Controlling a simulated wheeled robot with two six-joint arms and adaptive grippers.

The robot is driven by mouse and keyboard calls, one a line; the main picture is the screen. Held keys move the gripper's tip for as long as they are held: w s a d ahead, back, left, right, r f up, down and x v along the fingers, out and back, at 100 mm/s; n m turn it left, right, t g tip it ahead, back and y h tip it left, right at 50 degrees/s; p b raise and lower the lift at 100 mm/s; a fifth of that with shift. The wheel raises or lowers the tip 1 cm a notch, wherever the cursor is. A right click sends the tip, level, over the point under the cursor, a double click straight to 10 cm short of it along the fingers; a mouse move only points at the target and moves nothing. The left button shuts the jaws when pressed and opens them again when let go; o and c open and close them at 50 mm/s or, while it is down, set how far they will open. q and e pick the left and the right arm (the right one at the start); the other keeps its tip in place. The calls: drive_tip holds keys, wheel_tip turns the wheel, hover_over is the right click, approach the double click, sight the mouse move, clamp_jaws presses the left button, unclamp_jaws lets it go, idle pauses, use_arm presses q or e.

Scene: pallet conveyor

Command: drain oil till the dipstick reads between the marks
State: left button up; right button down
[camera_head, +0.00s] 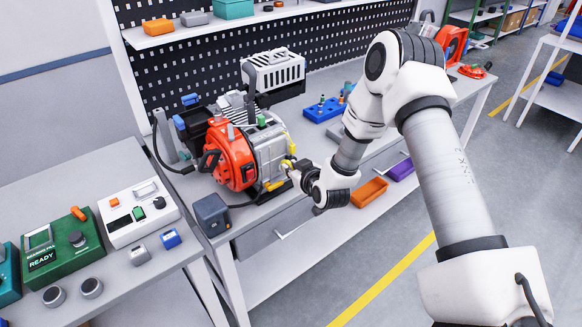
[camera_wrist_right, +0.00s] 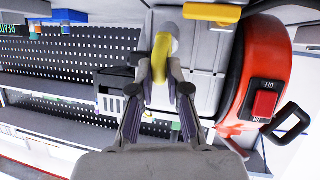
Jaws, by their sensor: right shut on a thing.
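The engine (camera_head: 268,150) stands on the workbench, with a red round cover (camera_head: 232,155) on its left and a grey metal body on its right. My right gripper (camera_head: 293,171) reaches it from the right. In the right wrist view the fingers of my right gripper (camera_wrist_right: 160,88) are shut on a yellow curved part (camera_wrist_right: 160,58) in front of the grey body. I cannot tell whether it is the dipstick's handle or a plug. A second yellow part (camera_wrist_right: 213,13) shows above it. No dipstick marks or oil are visible. My left gripper is out of view.
A red switch (camera_wrist_right: 264,104) sits on the red cover. A dark grey box (camera_head: 212,214) with a cable stands at the bench's front edge. A blue tray (camera_head: 323,110) lies behind my right arm. Orange (camera_head: 369,192) and purple (camera_head: 402,169) bins are below. Control boxes fill the left table.

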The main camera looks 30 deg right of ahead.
drive_tip(key=s+r+p, duration=0.1)
drive_tip(key=s+r, duration=0.1)
drive_tip(key=s, duration=0.1)
drive_tip(key=s+r+p, duration=0.1)
drive_tip(key=shift+s+d+r+p, duration=0.1)
drive_tip(key=shift+s+d+p, duration=0.1)
drive_tip(key=shift+d+p, duration=0.1)
drive_tip(key=shift+a, duration=0.1)
drive_tip(key=c, duration=1.2)
unclamp_jaws()
drive_tip(key=shift+s, duration=0.1)
